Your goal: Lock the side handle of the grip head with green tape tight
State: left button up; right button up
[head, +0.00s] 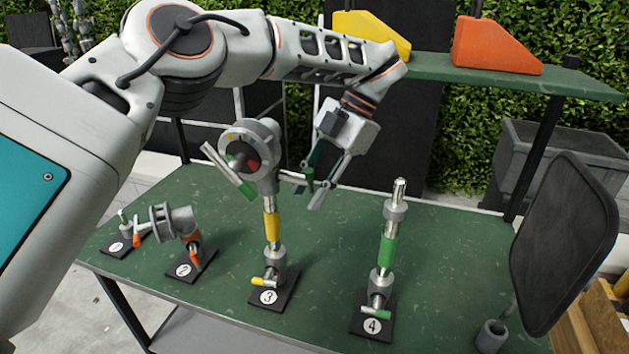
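The grip head (262,150) is a round grey clamp on top of the yellow-taped post of stand 3 (271,297). A side handle (291,176) sticks out to the right, with a green end (308,178). My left gripper (313,182) reaches down from the upper right. Its fingers are spread, one behind and one to the right of the side handle's end. I cannot tell whether they touch it. My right gripper is not in view.
Stand 4 (372,326) holds a green-taped post without a head. Stands 1 (117,245) and 2 (189,268) carry orange-handled parts at the left. A dark panel (566,240) stands at the right. A shelf (500,76) with yellow and orange wedges runs behind.

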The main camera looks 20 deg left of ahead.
pick_arm(q)
jog(key=v, duration=0.7)
jog(key=shift+r, duration=0.25)
jog(key=shift+w+d+f, duration=0.1)
jog(key=shift+d, duration=0.05)
